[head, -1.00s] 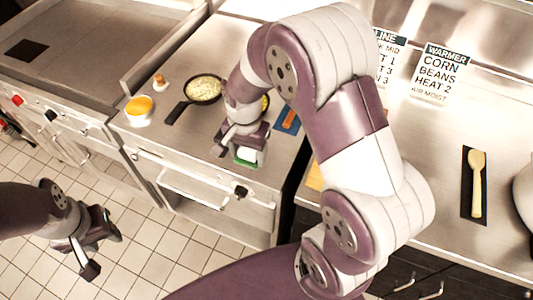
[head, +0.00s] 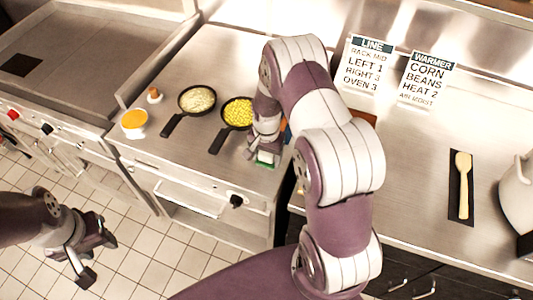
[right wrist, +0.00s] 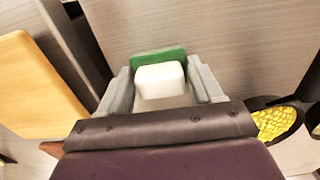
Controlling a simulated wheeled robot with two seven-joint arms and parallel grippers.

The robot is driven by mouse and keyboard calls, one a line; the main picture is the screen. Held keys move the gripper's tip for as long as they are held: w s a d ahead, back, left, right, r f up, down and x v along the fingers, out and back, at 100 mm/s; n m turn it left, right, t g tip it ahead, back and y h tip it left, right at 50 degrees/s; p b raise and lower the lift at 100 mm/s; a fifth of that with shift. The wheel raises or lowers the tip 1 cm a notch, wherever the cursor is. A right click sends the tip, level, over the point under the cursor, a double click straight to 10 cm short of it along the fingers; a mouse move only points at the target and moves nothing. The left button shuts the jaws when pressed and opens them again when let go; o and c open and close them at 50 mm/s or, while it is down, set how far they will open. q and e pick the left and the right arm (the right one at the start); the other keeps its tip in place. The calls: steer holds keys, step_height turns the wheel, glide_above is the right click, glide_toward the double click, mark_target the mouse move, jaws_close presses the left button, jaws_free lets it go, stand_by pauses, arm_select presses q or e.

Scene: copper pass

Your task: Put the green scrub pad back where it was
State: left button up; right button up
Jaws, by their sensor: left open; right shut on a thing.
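The green scrub pad (head: 265,158) has a white block-like part and sits between the fingers of my right gripper (head: 262,152). In the right wrist view the green pad (right wrist: 160,57) shows behind the white block (right wrist: 161,80), with a grey finger on each side. My right gripper (right wrist: 163,92) is shut on it, over the steel counter near its front edge. I cannot tell whether the pad touches the counter. My left gripper (head: 88,255) is open and empty, low over the tiled floor at the left.
Two pans, one with pale food (head: 197,99) and one with corn (head: 238,112), stand left of my right gripper. An orange-topped cup (head: 134,123) is further left. A wooden board (right wrist: 38,88) lies across a dark gap. A wooden spoon (head: 463,185) lies on a dark mat at right.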

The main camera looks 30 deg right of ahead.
mark_target(266, 155)
steer(key=shift+f, duration=0.15)
steer(key=o, duration=1)
steer(key=shift+s, duration=0.1)
steer(key=shift+r, duration=0.35)
step_height(266, 155, up, 12)
steer(key=b, duration=0.3)
steer(key=s+a+r+n, duration=0.1)
steer(key=s+a+n, duration=0.1)
steer(key=s+n, duration=0.1)
steer(key=s+a+r+n+t, duration=0.1)
steer(key=s+a+n, duration=0.2)
steer(key=s, duration=0.3)
steer(key=s+a+r+n, duration=0.1)
steer(key=s+a+n, duration=0.2)
steer(key=s+n, duration=0.1)
steer(key=shift+s+a, duration=0.1)
steer(key=shift+s, duration=0.1)
